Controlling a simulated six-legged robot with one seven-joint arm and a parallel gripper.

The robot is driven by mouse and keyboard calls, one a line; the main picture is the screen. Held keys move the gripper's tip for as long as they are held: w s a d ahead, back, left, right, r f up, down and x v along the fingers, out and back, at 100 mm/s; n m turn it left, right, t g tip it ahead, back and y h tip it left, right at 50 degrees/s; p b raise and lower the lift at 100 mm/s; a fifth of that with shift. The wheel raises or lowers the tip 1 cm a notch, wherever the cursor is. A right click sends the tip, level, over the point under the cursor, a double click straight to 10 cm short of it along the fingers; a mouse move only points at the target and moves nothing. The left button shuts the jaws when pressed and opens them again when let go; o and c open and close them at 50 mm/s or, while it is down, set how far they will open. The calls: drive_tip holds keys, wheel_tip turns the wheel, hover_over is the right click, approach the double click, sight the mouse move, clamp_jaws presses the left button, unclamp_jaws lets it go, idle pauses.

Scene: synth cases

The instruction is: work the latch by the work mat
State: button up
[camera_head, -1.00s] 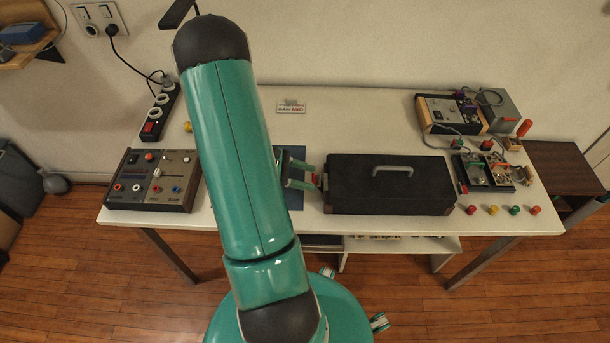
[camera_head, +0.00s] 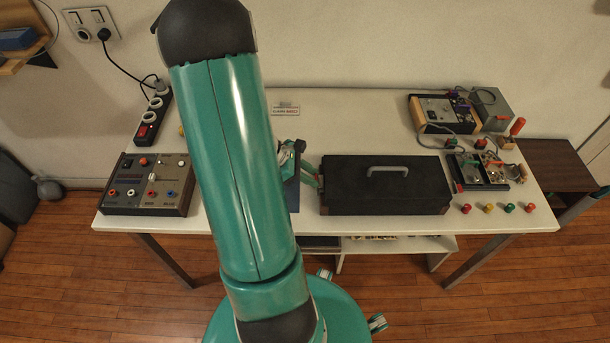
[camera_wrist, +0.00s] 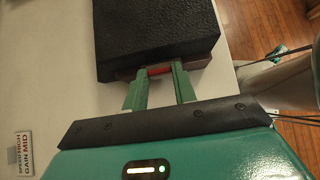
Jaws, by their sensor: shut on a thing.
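A black case (camera_head: 385,187) with a grey top handle stands on the table, right of the blue work mat (camera_head: 292,194), which my arm partly covers. In the wrist view the case (camera_wrist: 150,35) is at the top, and a red latch (camera_wrist: 158,71) shows on its near end. My gripper (camera_wrist: 159,78) has its green fingers on either side of the red latch, shut on it. In the head view my gripper (camera_head: 316,179) is at the left end of the case, and the latch is hidden or too small to tell.
A control box (camera_head: 148,184) and a power strip (camera_head: 153,117) are at the left of the table (camera_head: 345,115). Electrical boxes (camera_head: 440,112) and several coloured knobs are at the right. A small sign (camera_head: 285,108) lies behind. The table's middle back is clear.

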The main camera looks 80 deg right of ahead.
idle(0.3)
drive_tip(key=o, duration=1)
drive_tip(key=v, duration=1.3)
drive_tip(key=shift+w+r, duration=0.15)
drive_tip(key=shift+r, duration=0.2)
